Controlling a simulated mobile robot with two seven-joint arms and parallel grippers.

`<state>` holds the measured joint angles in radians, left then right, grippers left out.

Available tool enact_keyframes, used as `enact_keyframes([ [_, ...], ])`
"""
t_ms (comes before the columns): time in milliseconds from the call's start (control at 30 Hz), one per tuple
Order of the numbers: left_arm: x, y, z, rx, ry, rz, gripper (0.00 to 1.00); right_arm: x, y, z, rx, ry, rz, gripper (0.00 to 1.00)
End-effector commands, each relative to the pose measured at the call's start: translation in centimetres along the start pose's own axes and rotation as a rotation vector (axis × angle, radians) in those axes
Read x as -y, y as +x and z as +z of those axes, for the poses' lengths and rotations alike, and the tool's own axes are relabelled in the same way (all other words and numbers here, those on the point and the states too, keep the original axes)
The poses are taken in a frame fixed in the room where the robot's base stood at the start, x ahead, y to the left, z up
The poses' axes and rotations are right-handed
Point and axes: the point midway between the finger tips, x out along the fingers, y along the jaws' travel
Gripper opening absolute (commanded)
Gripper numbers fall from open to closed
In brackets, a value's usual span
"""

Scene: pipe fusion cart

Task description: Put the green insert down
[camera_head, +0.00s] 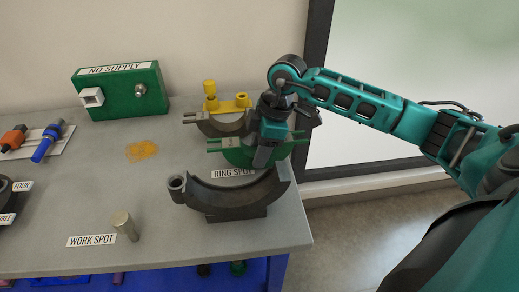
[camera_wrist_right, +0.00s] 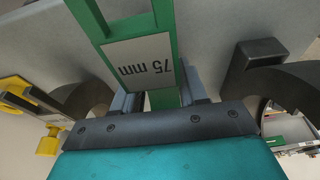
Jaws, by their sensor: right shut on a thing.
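The green insert (camera_head: 238,156) is a half-ring with bars sticking out to both sides. It is at the right part of the table, just behind the RING SPOT label (camera_head: 233,173). My right gripper (camera_head: 265,156) points down and is shut on it. In the right wrist view the green insert (camera_wrist_right: 167,25) runs up from between the fingers, with a "75 mm" label on it. I cannot tell whether its underside touches the table. My left gripper is not in view.
A dark half-ring clamp (camera_head: 236,196) stands in front of the insert. A yellow-topped half-ring (camera_head: 226,122) stands close behind. A green NO SUPPLY box (camera_head: 120,92) is at the back left. A metal peg (camera_head: 124,226) stands by the WORK SPOT label (camera_head: 91,240).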

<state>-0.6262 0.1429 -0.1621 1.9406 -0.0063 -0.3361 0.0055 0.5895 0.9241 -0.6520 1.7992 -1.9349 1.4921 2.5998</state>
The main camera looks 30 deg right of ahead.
Motion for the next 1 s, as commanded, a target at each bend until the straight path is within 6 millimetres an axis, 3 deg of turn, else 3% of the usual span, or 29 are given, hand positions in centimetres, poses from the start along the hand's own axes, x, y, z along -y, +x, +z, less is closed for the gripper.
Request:
enact_keyframes([
  [367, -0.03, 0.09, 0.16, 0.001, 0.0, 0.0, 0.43, -0.09, 0.45, 0.1, -0.002, 0.0, 0.004, 0.0],
  [400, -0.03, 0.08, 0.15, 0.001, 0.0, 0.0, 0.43, -0.05, 0.52, 0.16, 0.0, 0.0, 0.002, 0.44],
  [667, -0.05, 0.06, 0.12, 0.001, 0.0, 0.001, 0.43, -0.05, 0.48, 0.15, 0.0, 0.0, 0.002, 0.68],
  [1000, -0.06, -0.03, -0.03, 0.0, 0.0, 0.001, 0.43, -0.1, -0.38, 0.04, -0.001, 0.0, 0.004, 0.68],
])
